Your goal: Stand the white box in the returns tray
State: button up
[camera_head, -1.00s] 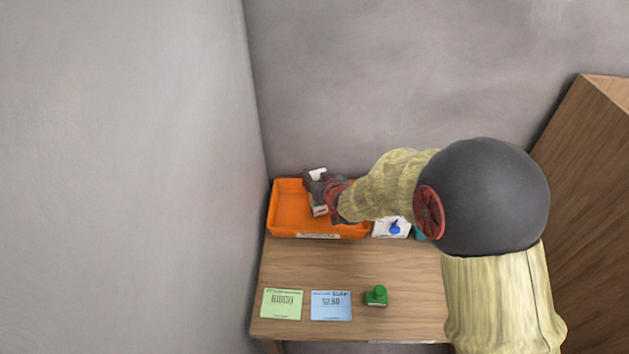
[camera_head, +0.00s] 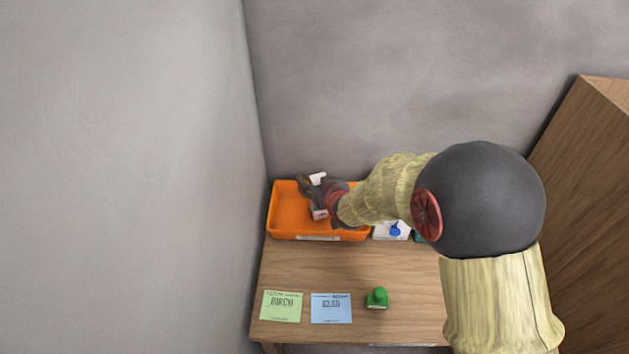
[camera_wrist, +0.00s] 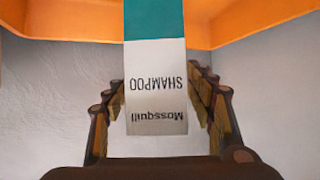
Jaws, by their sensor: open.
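The white box (camera_head: 319,213) is in the orange returns tray (camera_head: 283,212), toward its right part, and looks upright; my gripper partly hides it. In the wrist view the box (camera_wrist: 156,88) shows a white face reading "Mossquill SHAMPOO", upside down in the picture, with a teal band at the top. My gripper (camera_head: 311,189) is at the box over the tray. In the wrist view my gripper (camera_wrist: 160,95) is open, one finger on each side of the box, with gaps between. The box's contact with the tray floor is hidden.
A white box with a blue mark (camera_head: 392,230) stands right of the tray, partly behind my arm. A green card (camera_head: 281,307), a blue card (camera_head: 331,308) and a green stamp-like object (camera_head: 377,298) lie on the wooden counter (camera_head: 350,262). Grey walls rise left and behind.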

jog(key=shift+r, duration=0.15)
jog(key=shift+s+r, duration=0.2)
jog(key=s+d+r+m+g+h+p, duration=0.1)
jog(key=s+d+r+h, duration=0.1)
jog(key=s+d+r, duration=0.7)
jog(key=s+d+r+m+g+h+p, duration=0.1)
jog(key=s+d+r+m+h+p, duration=0.1)
jog(key=s+d+r, duration=0.7)
jog(key=s+d+r+m+g, duration=0.1)
jog(key=s+r+g, duration=0.1)
jog(key=s, duration=1.8)
jog(key=shift+s+g, duration=0.3)
jog(key=shift+g, duration=0.6)
